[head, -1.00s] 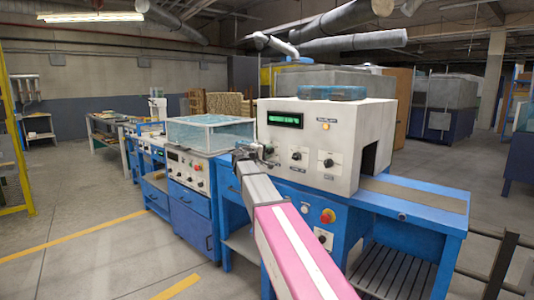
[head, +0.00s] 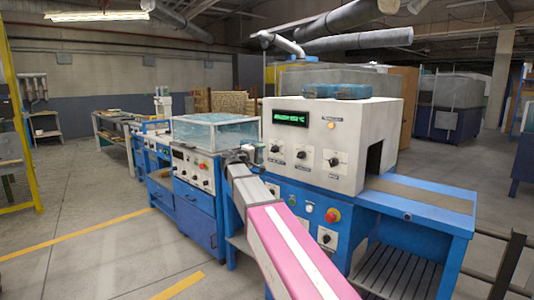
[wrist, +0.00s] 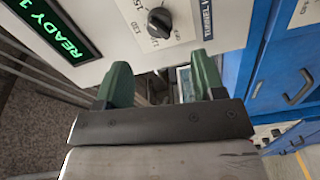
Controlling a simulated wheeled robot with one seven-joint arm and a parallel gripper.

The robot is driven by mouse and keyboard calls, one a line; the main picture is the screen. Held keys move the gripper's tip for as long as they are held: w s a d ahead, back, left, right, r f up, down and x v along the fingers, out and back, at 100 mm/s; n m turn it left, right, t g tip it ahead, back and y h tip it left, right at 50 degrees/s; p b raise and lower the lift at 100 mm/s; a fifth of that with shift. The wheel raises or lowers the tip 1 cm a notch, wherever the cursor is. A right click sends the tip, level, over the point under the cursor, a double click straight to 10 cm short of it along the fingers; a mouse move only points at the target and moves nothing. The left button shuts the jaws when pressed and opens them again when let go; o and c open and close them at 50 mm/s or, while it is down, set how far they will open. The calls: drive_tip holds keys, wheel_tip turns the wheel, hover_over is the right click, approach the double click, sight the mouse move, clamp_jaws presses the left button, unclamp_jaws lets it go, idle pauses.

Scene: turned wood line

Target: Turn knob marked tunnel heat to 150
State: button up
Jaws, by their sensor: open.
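The white tunnel housing (head: 365,120) carries three black knobs on its front: a left knob (head: 275,148), a middle knob (head: 301,155) and a right knob (head: 333,160). Their labels are too small to read in the head view. My gripper (head: 248,154) is in front of the machine, just left of the left knob. In the wrist view, my green fingers (wrist: 162,78) are open and empty. One black knob (wrist: 159,22) with a printed scale shows beyond the gap, apart from the fingers. Its label is partly cut off, so I cannot confirm its name or setting.
A green lit display (head: 291,119) sits above the knobs; in the wrist view it reads "READY". A red button (head: 333,215) and another knob (head: 327,236) are on the blue lower panel. A clear-covered box (head: 213,132) stands left of my gripper.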

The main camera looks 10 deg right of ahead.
drive_tip(key=shift+v, duration=1.35)
drive_tip(key=s+d+f+m+g+y, duration=0.15)
drive_tip(key=s+f, duration=0.25)
drive_tip(key=f, duration=0.4)
drive_tip(key=s+d+f+g+y, duration=0.2)
drive_tip(key=s+f, duration=0.2)
drive_tip(key=f, duration=0.4)
drive_tip(key=s+d+f+g+y, duration=0.2)
drive_tip(key=s+f, duration=0.2)
drive_tip(key=f, duration=0.5)
drive_tip(key=s+a+f+m+g+y, duration=0.1)
drive_tip(key=s+f+y, duration=0.3)
drive_tip(key=s+f, duration=0.5)
drive_tip(key=s+a+f+m+g+y, duration=0.2)
drive_tip(key=s+f+m+g+y, duration=0.1)
drive_tip(key=s+f, duration=0.6)
drive_tip(key=shift+s+a+f+g+y, duration=0.35)
drive_tip(key=shift+s+g+y, duration=0.2)
drive_tip(key=shift+s+y, duration=0.45)
